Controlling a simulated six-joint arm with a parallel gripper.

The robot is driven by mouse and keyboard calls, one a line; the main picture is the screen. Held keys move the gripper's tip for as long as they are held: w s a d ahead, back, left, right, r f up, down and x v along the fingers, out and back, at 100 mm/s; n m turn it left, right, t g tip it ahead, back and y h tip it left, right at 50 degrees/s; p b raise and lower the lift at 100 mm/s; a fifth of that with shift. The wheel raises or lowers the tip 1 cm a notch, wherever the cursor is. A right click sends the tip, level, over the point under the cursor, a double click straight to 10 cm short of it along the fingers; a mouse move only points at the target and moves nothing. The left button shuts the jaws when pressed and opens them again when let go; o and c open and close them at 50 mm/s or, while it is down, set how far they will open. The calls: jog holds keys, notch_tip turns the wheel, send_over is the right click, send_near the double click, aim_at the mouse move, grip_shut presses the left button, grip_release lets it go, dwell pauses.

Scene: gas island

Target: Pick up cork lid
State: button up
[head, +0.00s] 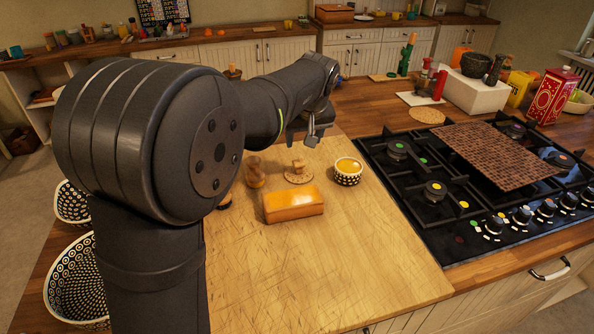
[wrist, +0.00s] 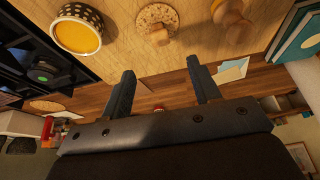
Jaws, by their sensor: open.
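The cork lid (head: 297,178), a round speckled disc with a lighter knob on top, lies flat on the wooden board in the head view. In the wrist view the cork lid (wrist: 145,15) is at the top middle, beyond my fingertips. My gripper (wrist: 160,68) is open, with nothing between its two fingers. In the head view my gripper (head: 311,138) is above the far edge of the board, behind the lid and apart from it. My arm partly hides the gripper there.
A patterned bowl with yellow contents (head: 348,171) stands right of the lid, a jar (head: 255,172) left. An orange-brown loaf-like block (head: 293,204) lies in front. The gas hob (head: 450,185) is farther right. The front of the board (head: 330,270) is clear.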

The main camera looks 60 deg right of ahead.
aim_at(299, 162)
jog(key=x, duration=1.3)
jog(key=shift+w+d, duration=0.1)
jog(key=shift+d, duration=0.05)
jog(key=c, duration=1.1)
jog(key=shift+o, duration=0.2)
jog(key=shift+r, duration=0.1)
